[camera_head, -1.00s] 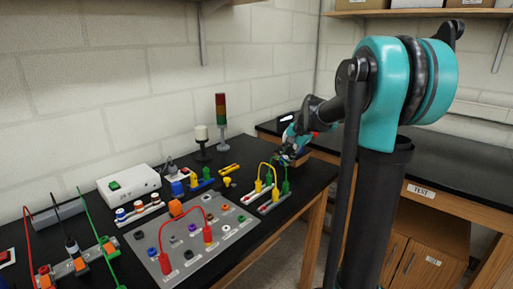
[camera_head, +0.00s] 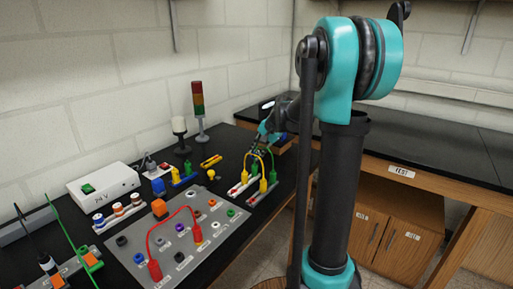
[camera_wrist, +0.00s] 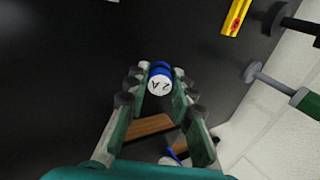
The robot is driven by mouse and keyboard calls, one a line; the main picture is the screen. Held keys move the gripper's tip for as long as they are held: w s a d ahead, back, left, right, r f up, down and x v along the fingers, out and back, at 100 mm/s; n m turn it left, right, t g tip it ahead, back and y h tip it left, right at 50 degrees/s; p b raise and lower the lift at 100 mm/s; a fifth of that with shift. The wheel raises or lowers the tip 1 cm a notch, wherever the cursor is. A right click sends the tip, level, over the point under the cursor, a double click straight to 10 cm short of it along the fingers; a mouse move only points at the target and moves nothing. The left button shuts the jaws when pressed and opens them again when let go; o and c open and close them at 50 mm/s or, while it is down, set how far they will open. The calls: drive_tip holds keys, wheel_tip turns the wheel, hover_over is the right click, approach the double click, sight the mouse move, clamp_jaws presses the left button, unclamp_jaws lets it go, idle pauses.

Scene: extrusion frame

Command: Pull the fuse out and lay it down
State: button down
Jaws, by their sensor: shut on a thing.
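The fuse (camera_wrist: 159,80) is a short blue cylinder with a white end cap marked 2A, in the wrist view. My gripper (camera_wrist: 158,92) is shut on it, with pads on both sides, and holds it over the black benchtop. Whether it touches the benchtop I cannot tell. In the head view my gripper (camera_head: 259,150) is small, at the far part of the bench behind the yellow and green plugs (camera_head: 263,183), and the fuse cannot be made out there.
The grey socket panel (camera_head: 215,228) with a red lead is closer. Black benchtop around the fuse is clear.

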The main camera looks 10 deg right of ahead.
drive_tip(key=shift+f, duration=0.7)
drive_tip(key=c, duration=1.2)
unclamp_jaws()
drive_tip(key=v, duration=1.2)
